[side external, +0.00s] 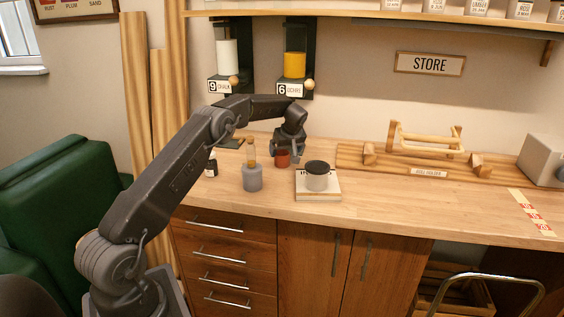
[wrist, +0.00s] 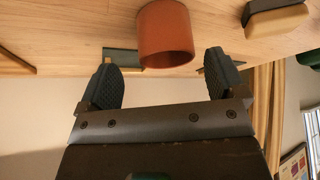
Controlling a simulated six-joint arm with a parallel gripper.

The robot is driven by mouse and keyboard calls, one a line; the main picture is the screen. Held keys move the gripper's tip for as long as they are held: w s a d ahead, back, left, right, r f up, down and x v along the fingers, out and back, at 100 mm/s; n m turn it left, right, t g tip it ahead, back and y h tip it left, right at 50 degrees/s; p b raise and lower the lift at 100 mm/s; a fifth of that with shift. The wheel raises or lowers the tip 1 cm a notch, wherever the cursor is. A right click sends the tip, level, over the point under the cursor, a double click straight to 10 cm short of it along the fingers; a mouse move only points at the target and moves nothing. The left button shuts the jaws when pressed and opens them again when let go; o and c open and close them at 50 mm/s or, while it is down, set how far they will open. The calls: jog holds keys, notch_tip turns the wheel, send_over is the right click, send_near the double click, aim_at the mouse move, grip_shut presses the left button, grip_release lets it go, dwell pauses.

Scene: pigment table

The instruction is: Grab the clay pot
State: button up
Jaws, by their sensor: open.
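The clay pot (side external: 282,160) is a small reddish-brown pot standing on the wooden bench, below the ochre dispenser. In the wrist view the clay pot (wrist: 165,35) is large and orange-brown, at the top centre. My gripper (side external: 287,150) is right over or beside the pot in the side view and partly covers it. In the wrist view my gripper (wrist: 164,75) is open, with one dark finger on each side of the pot's line. A gap shows between each finger and the pot, and nothing is held.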

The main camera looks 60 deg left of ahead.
jog(key=x, duration=0.5)
jog(key=shift+s+a+r, duration=0.1)
jog(key=shift+s+a, duration=0.05)
jog(key=shift+s, duration=0.15)
jog(key=shift+c, duration=0.4)
jog(key=c, duration=1)
jog(key=shift+r, duration=0.1)
